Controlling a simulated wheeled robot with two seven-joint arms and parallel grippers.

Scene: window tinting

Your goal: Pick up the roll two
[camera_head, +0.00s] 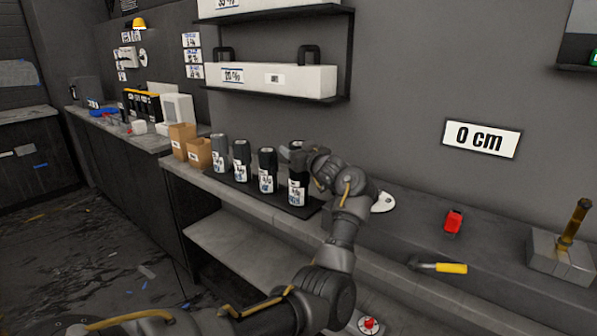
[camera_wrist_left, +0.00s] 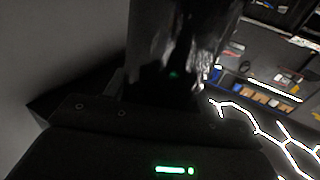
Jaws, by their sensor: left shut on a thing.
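Several dark, upright cylinders with white labels stand in a row on a black mat (camera_head: 235,181) on the shelf; they look like the rolls. My left gripper (camera_head: 304,158) is at the upper part of the rightmost roll (camera_head: 296,188) and shut on it. That roll looks upright, with its base at or very near the mat. In the left wrist view, a dark glossy cylinder (camera_wrist_left: 175,50) fills the space between the fingers. The labels are too small to tell which one is roll two. My right gripper is not in view.
The other rolls (camera_head: 241,160) stand close by on the left, beside brown boxes (camera_head: 199,153). To the right lie a red item (camera_head: 453,221), a yellow-handled tool (camera_head: 450,268) and a grey block (camera_head: 560,262). The counter between them is mostly clear.

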